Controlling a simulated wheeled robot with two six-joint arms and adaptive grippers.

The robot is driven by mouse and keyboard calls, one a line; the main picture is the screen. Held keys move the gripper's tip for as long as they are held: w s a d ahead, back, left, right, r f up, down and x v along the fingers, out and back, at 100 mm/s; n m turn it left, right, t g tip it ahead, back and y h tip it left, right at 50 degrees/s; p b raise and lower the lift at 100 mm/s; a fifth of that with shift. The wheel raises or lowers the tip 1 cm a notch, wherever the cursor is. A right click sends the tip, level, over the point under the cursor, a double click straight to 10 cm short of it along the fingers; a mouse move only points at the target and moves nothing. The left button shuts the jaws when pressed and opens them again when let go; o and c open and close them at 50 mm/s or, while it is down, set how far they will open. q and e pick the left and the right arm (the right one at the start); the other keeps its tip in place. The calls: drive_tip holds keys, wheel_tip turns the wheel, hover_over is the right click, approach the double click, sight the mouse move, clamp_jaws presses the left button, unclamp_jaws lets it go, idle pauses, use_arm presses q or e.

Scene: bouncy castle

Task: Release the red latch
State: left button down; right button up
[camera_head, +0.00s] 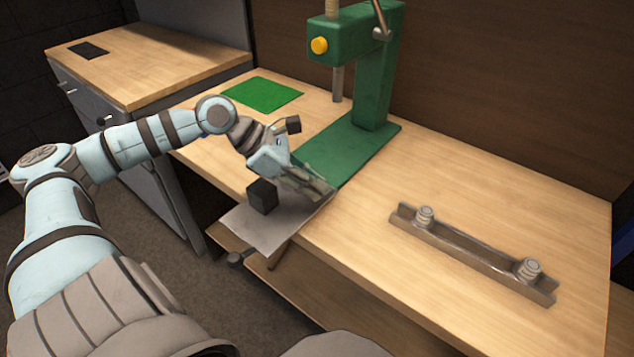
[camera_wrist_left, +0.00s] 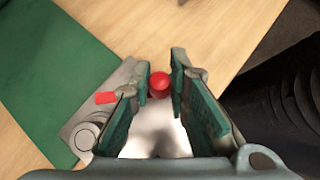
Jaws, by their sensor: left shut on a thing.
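My left gripper (camera_head: 312,186) is over the table's front edge, at the back right corner of a metal plate (camera_head: 245,228). In the left wrist view its fingertips (camera_wrist_left: 161,79) are closed around a round red latch knob (camera_wrist_left: 160,86). The knob is hidden by the gripper in the head view. A small flat red piece (camera_wrist_left: 104,98) lies just left of the fingers on grey metal, outside the grip. My right gripper is not in view.
A black block (camera_head: 263,196) stands on the plate beside the gripper. A green press (camera_head: 372,75) with a yellow button (camera_head: 319,45) stands behind. A metal rail (camera_head: 470,252) with two knobs lies right. A green mat (camera_head: 262,93) lies back left. The right tabletop is mostly clear.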

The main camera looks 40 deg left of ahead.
use_arm(q)
drive_tip(key=shift+f+m+h+b, duration=0.3)
drive_tip(key=shift+m+b, duration=0.15)
drive_tip(key=shift+m, duration=0.05)
drive_tip(key=shift+s+a+r+m+g+h, duration=0.1)
drive_tip(key=shift+s+r+m+g+h, duration=0.2)
drive_tip(key=shift+m+g, duration=0.15)
drive_tip(key=m+p, duration=0.1)
drive_tip(key=g+p, duration=0.1)
drive_tip(key=shift+a+r+m+g+p, duration=0.15)
drive_tip(key=shift+r+m+g+p, duration=0.1)
drive_tip(key=shift+m+p, duration=0.1)
drive_tip(key=shift+a+f+m+g+h, duration=0.15)
drive_tip(key=shift+f+m+g+h, duration=0.2)
drive_tip(key=shift+m, duration=0.35)
drive_tip(key=shift+s+a+m+g, duration=0.1)
drive_tip(key=shift+s+m+g, duration=0.05)
drive_tip(key=shift+m+g, duration=0.3)
drive_tip(key=shift+s+m+g, duration=0.1)
drive_tip(key=shift+m+g, duration=0.2)
drive_tip(key=shift+m, duration=0.05)
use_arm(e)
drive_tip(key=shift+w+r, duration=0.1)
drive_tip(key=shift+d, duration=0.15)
